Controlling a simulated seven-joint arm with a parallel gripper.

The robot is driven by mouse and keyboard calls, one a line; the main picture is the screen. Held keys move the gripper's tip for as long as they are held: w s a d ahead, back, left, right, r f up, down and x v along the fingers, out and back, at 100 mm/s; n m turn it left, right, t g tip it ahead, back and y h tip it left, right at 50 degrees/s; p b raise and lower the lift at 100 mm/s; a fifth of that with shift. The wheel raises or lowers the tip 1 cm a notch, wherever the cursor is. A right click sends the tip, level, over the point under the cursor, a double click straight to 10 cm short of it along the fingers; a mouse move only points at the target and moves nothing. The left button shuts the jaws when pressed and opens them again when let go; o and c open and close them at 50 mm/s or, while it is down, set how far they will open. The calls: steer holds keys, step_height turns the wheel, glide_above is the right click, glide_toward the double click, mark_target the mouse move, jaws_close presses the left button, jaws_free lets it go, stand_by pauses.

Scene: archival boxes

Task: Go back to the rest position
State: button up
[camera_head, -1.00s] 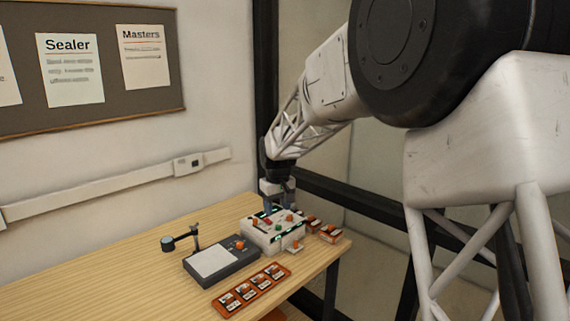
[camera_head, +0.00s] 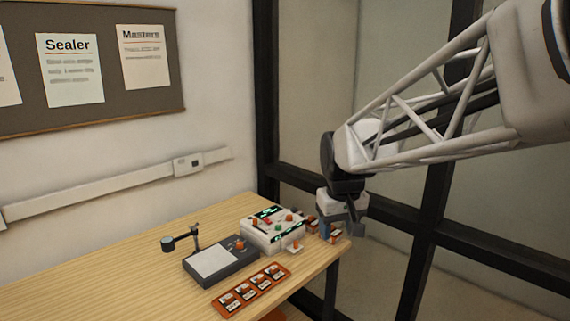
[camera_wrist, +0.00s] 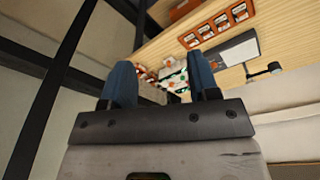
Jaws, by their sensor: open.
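My gripper (camera_head: 340,230) hangs at the right end of the table, in front of or above the small orange and white boxes (camera_head: 312,224); the head view does not show the exact gap. In the wrist view my gripper (camera_wrist: 162,85) has its two blue fingers wide apart with nothing between them. The white device with knobs and green displays (camera_head: 273,230) stands on the table, apart from my gripper. It also shows beyond the fingers in the wrist view (camera_wrist: 174,75).
The wooden table (camera_head: 130,275) holds a dark unit with a pale plate (camera_head: 217,262), a small stand with a round head (camera_head: 180,241) and an orange tray of several cards (camera_head: 252,290). Dark window frames (camera_head: 395,220) stand behind the table's right end.

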steer(key=s+d+f+m, duration=0.1)
steer(key=s+d, duration=0.1)
steer(key=s, duration=0.6)
steer(key=s+d+f+m, duration=0.1)
steer(key=s+d+f, duration=0.1)
steer(key=s, duration=0.6)
steer(key=s+d+f+m, duration=0.1)
steer(key=s+d, duration=0.2)
steer(key=s, duration=0.5)
steer(key=shift+f+t, duration=0.3)
steer(key=shift+t, duration=0.1)
